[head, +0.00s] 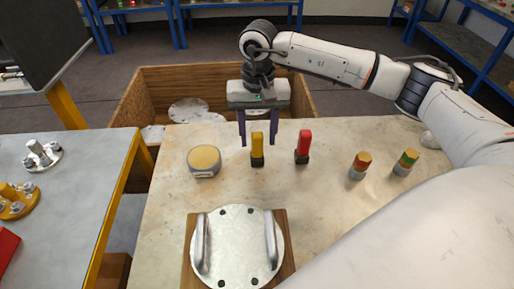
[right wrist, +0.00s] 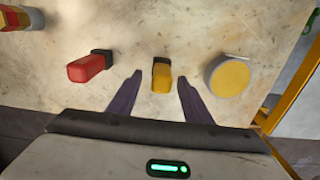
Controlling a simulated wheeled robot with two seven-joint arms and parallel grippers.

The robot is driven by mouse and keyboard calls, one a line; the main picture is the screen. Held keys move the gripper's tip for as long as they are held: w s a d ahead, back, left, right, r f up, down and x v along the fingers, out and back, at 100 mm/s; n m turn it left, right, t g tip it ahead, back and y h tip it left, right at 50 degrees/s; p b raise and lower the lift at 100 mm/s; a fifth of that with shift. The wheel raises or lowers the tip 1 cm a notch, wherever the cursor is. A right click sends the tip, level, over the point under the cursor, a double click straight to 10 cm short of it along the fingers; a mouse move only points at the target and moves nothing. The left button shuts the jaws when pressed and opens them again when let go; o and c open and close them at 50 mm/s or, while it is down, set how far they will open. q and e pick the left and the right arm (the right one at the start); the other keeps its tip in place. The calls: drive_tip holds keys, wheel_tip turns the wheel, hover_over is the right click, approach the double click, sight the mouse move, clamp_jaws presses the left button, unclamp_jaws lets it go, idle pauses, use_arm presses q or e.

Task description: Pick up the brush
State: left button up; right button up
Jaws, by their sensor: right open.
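A yellow-handled brush-like tool (head: 257,146) with a dark base stands on the stone-topped table. A similar red-handled one (head: 303,143) stands to its right; I cannot tell which one the task means. My right gripper (head: 258,141) is open, pointing down, at the yellow tool. In the right wrist view, the yellow tool (right wrist: 161,76) shows between the two purple fingers (right wrist: 160,77), with a gap on each side. The red tool (right wrist: 88,67) lies outside the fingers, to the left. My left gripper is not in view.
A round tin with a yellow top (head: 204,160) stands left of the yellow tool. Two small banded cylinders (head: 360,166) (head: 405,162) stand to the right. A flanged lid with two handles (head: 238,250) lies in front. A wooden crate (head: 147,92) stands behind the table.

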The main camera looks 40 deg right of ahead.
sight(257, 145)
drive_tip(key=shift+a+f, duration=0.15)
drive_tip(key=shift+f, duration=1.7)
drive_tip(key=c, duration=1)
drive_tip(key=shift+c, duration=0.2)
drive_tip(key=shift+r, duration=0.15)
wheel_tip(257, 145, up, 10)
drive_tip(key=shift+f+b, duration=0.1)
drive_tip(key=shift+b, duration=0.2)
